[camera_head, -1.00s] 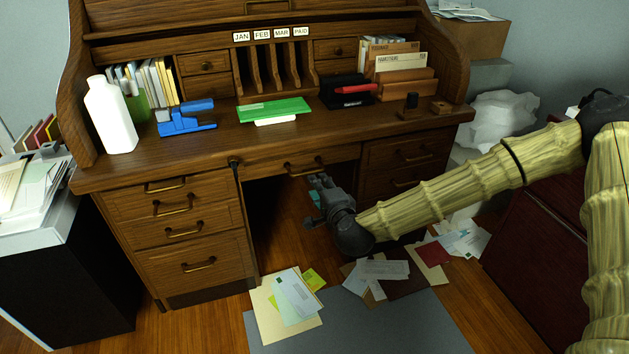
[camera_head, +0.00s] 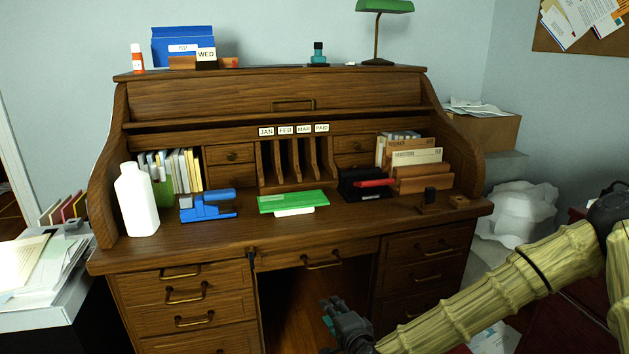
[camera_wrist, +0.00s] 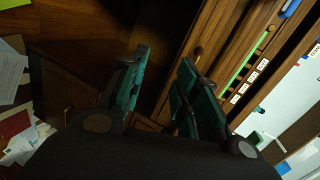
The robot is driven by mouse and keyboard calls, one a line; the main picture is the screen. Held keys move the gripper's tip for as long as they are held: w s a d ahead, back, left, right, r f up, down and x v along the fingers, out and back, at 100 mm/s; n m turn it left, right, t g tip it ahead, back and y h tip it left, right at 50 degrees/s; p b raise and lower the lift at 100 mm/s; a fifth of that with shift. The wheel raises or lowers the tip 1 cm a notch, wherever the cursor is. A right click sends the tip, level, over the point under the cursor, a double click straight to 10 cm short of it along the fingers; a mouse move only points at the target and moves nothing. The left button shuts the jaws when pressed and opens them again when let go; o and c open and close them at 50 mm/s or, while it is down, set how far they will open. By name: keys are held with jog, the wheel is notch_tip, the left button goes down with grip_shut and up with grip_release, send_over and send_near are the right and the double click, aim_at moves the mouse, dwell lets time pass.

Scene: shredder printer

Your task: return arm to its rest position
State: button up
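My gripper (camera_head: 338,318) is low in front of the desk's kneehole in the head view, below the middle drawer. My arm reaches to it from the lower right. In the wrist view, the teal-padded fingers of my gripper (camera_wrist: 160,92) stand apart with a gap between them. No object shows between the fingers. The wooden roll-top desk (camera_head: 345,225) stands behind the gripper, and the two look apart.
A white bottle (camera_head: 138,202), a blue stapler-like object (camera_head: 208,207) and a green item (camera_head: 293,201) are on the desktop. A paper-covered cabinet (camera_head: 45,300) is at left. A white crumpled bag (camera_head: 517,213) and boxes are at right. Papers (camera_wrist: 15,130) lie on the floor.

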jog(key=s+a+f+n+g, duration=0.2)
jog(key=s+f+n+g, duration=0.2)
jog(key=s+f, duration=0.7)
jog(key=s+d+f+n+g+h, duration=0.1)
jog(key=s+d+f+n+g, duration=0.3)
jog(key=s+f, duration=0.5)
jog(key=s+d+f+n+g+h, duration=0.1)
jog(key=s+d+f+n+g, duration=0.15)
jog(key=s+d+f, duration=0.65)
jog(key=s+d+r+n+g+h+p, duration=0.1)
jog(key=s+d+g, duration=0.15)
jog(key=s, duration=0.35)
jog(key=s+d+r+n+g+h, duration=0.1)
jog(key=s+d+n, duration=0.1)
jog(key=s+d, duration=0.25)
notch_tip(320, 180, up, 22)
jog(key=a+p, duration=0.1)
jog(key=p, duration=2.1)
jog(key=shift+s, duration=0.4)
